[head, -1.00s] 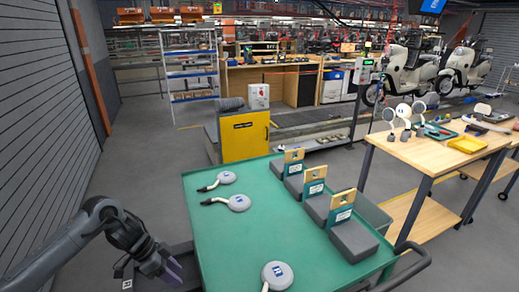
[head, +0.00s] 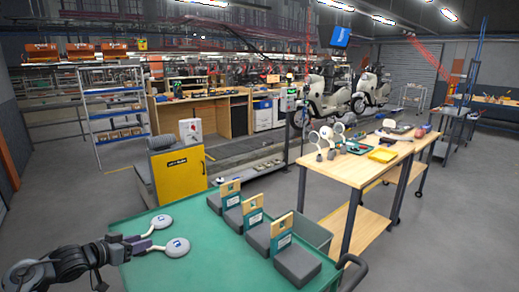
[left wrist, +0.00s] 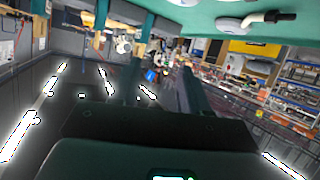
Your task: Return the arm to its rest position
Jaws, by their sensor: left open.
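My left arm (head: 50,272) comes in from the left in the head view. Its gripper (head: 140,246) overlaps the left part of the green cart top (head: 200,272). In the left wrist view its dark fingers (left wrist: 160,88) stand apart with nothing between them. The fingertips appear close to the stem of a round grey-white disc (head: 178,246), but the wrist view shows a disc (left wrist: 232,25) at the top edge, clear of the fingers. A second disc (head: 162,221) lies just behind. My right gripper is not in view.
Several grey blocks with wooden, teal-labelled tags (head: 282,240) stand along the cart's right side. A yellow cabinet (head: 180,175) stands behind the cart. A wooden table (head: 355,175) is at right. Floor left of the cart is clear.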

